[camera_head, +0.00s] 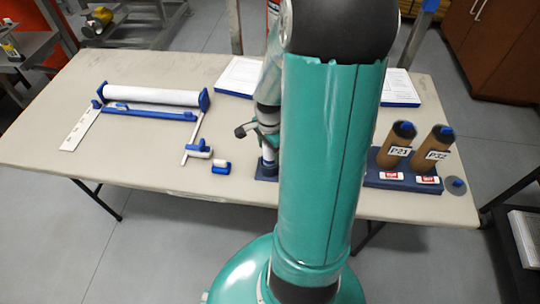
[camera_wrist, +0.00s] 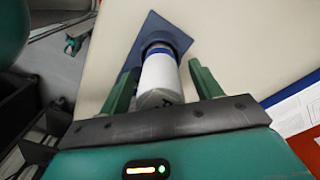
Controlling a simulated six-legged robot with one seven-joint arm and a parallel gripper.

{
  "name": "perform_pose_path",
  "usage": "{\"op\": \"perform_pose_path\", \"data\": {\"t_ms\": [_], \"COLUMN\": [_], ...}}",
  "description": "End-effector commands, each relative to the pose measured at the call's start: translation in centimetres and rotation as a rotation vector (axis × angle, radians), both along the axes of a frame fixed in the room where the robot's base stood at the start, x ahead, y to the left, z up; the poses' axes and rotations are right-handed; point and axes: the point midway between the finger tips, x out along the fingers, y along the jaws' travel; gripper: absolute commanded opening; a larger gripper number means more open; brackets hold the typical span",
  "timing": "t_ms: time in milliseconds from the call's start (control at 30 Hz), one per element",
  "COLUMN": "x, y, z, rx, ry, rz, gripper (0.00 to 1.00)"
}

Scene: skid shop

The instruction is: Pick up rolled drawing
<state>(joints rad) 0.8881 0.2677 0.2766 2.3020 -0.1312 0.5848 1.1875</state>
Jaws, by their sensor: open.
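A white roll with a blue band, which looks like the rolled drawing (camera_wrist: 159,75), stands upright in a dark blue square base (camera_wrist: 183,38). Some dark marking shows on its near end in the wrist view. In the head view, the roll (camera_head: 268,153) shows only partly, left of my arm, with its base (camera_head: 264,172) on the table. My gripper (camera_wrist: 162,80) is open, with one green finger on each side of the roll and gaps visible. In the head view, my gripper (camera_head: 258,134) is over the roll and partly hidden by my arm.
The table (camera_head: 150,160) also holds a blue-framed paper roller (camera_head: 150,97), a small blue-and-white piece (camera_head: 221,167), document boards (camera_head: 240,76) and a rack (camera_head: 385,182) with two brown tubes (camera_head: 400,145) labelled P21 and P32. The table's left front is clear.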

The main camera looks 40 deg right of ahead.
Motion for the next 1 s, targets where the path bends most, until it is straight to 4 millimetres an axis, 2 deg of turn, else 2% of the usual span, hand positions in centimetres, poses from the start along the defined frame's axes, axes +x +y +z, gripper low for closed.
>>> {"op": "perform_pose_path", "data": {"t_ms": [100, 367, 600, 733, 867, 1000], "x": [0.0, 0.0, 0.0, 0.0, 0.1, 0.1], "y": [0.0, 0.0, 0.0, -0.1, -0.1, -0.1], "z": [0.0, 0.0, 0.1, 1.0, 3.1, 6.2], "rx": [0.0, 0.0, -0.001, -0.002, -0.004, -0.005], "ry": [0.0, 0.0, 0.0, -0.001, -0.003, -0.004], "rz": [0.0, 0.0, 0.0, -0.002, -0.001, -0.001], "gripper": [0.64, 0.13, 0.14, 0.14, 0.14, 0.14]}}
